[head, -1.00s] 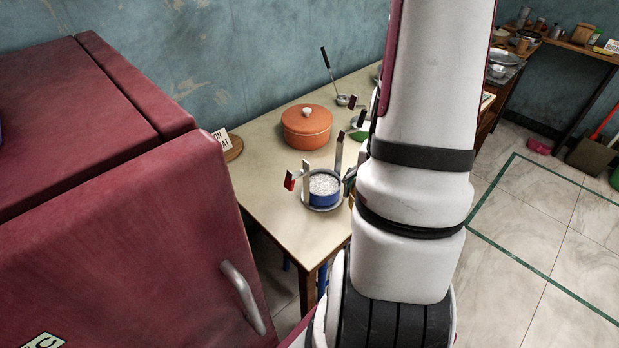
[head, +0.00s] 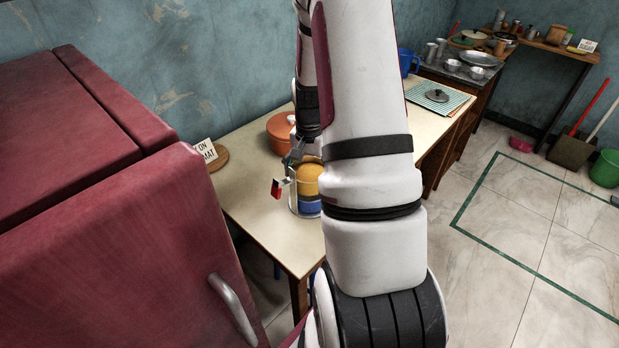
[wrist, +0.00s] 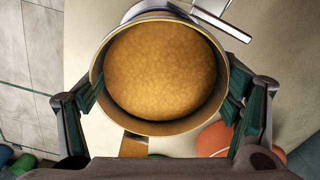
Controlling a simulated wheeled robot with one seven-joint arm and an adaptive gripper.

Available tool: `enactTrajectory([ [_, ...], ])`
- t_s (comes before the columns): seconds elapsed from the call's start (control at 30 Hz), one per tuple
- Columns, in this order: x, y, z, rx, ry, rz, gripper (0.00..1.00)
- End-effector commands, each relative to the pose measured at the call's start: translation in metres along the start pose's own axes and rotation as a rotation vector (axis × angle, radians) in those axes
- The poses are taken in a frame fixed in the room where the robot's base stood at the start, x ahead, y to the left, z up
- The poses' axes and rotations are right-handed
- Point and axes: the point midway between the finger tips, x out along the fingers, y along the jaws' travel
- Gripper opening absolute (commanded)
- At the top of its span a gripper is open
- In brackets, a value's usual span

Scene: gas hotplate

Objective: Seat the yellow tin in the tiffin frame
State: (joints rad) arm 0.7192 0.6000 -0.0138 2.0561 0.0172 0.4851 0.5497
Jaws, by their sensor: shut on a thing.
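The yellow tin (head: 307,180) is directly above the blue tin (head: 309,207) in the tiffin frame (head: 292,200). I cannot tell whether the two tins touch. The frame's red-and-white clip (head: 277,188) sticks out on the left. My gripper (wrist: 163,92) is shut on the yellow tin, with one finger on each side of its wall. In the wrist view the yellow tin (wrist: 160,70) is open at the top and full of yellow food. A metal part of the frame (wrist: 212,18) shows beyond its rim. My arm hides the frame's right side in the head view.
An orange pot (head: 280,130) stands close behind the frame, partly hidden by my arm. The red cabinet (head: 110,220) is to the left. The table's front left is bare.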

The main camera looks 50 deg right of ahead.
Motion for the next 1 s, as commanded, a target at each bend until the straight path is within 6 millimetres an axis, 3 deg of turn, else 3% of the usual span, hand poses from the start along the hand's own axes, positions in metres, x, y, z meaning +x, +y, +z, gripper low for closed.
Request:
enactTrajectory([
  [0.13,0.018,0.001,0.000,0.000,-0.002,0.001,0.43],
  [0.5,0.022,0.000,0.000,-0.001,0.000,0.000,0.43],
  [0.53,0.022,0.000,0.000,-0.001,0.000,0.000,0.90],
  [0.57,0.022,0.000,0.000,-0.001,0.000,0.000,0.96],
  [0.6,0.021,0.000,0.000,-0.001,0.000,0.000,1.00],
  [1.0,0.018,0.001,0.000,-0.001,0.000,0.000,1.00],
])
